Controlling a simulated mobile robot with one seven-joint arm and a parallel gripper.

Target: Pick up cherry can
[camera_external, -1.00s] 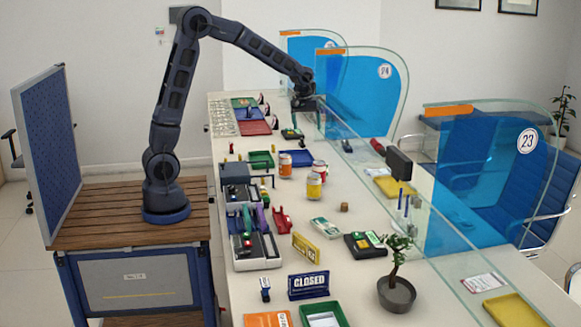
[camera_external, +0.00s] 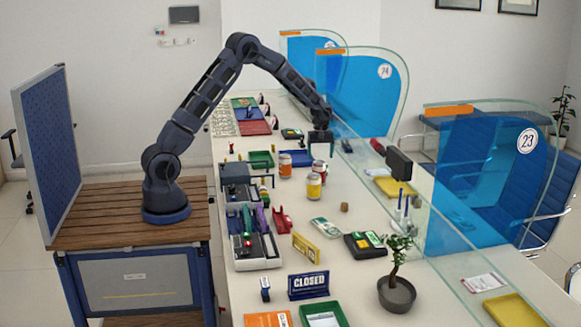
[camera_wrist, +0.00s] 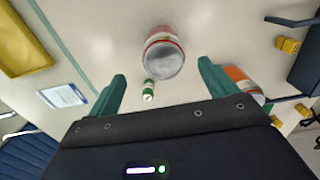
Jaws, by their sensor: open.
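A red can with a pale metal lid, likely the cherry can (camera_external: 319,168), stands upright on the counter, just below my gripper (camera_external: 320,151). The wrist view shows the red can (camera_wrist: 163,53) ahead of my gripper (camera_wrist: 162,72), roughly centred between the two green fingers. The fingers are apart and nothing is held. The can's printed label is too small to read. An orange-labelled can (camera_external: 285,166) stands to its left, and it shows partly behind the right finger in the wrist view (camera_wrist: 244,82). A yellow-labelled can (camera_external: 314,187) stands nearer the camera.
A small green-and-white tube (camera_wrist: 149,91) lies near the red can. A green tray (camera_external: 261,159) is left of the cans. The glass partition (camera_external: 358,150) and a dark device (camera_external: 398,164) stand to the right. Some bare counter lies around the cans.

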